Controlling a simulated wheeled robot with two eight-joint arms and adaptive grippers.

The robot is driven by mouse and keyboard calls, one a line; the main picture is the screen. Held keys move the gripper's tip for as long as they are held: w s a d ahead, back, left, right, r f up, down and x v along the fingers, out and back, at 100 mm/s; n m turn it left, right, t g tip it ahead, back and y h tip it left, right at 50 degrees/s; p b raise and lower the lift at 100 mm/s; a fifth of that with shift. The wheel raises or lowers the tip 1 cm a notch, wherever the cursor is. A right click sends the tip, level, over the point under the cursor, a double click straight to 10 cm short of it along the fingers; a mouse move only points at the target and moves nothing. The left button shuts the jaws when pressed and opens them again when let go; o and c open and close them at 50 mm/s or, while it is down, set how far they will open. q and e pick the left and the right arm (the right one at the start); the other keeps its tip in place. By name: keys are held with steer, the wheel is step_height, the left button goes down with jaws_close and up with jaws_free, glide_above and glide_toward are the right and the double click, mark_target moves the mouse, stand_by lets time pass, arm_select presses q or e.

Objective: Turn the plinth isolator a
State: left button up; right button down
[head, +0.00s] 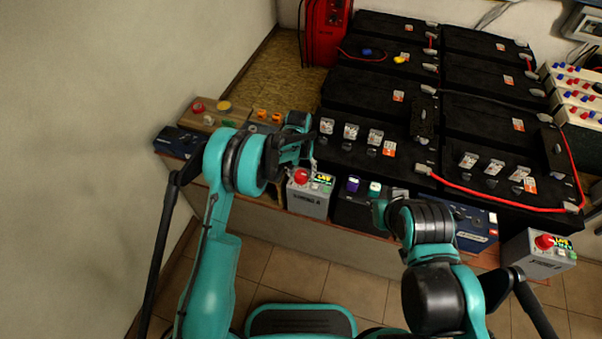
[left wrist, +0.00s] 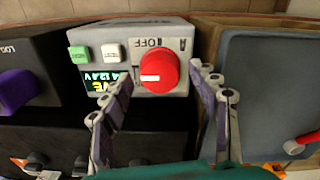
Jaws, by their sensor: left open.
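The plinth isolator, a grey box (head: 311,201) with a red round knob (head: 301,176), stands at the front edge of the bench in the head view. In the left wrist view its red knob (left wrist: 155,72) has a white mark pointing to the picture's left. Beside it are an "OFF" label, an "A" and a lit display (left wrist: 103,82) reading about 12.4 V. My left gripper (head: 306,151) is open, and its fingers (left wrist: 161,78) stand one on each side of the knob; contact is unclear. My right gripper's fingers cannot be made out by the right arm's end (head: 381,212).
A second grey box with a red knob (head: 545,242) stands at the far right. Black batteries (head: 375,95) with red cables fill the bench behind. A dark box with a purple knob (left wrist: 18,88) adjoins the isolator.

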arm_select(q)
steer(key=c, duration=1.2)
steer(key=shift+o, duration=0.2)
steer(key=shift+m, duration=0.3)
steer(key=m, duration=0.3)
steer(key=shift+m+b, duration=0.3)
steer(key=shift+b, duration=0.1)
steer(key=m, duration=0.4)
steer(key=shift+f, duration=0.1)
steer(key=m+b, duration=0.1)
steer(key=m, duration=0.4)
steer(key=shift+d+m, duration=0.1)
steer(key=shift+m, duration=2.2)
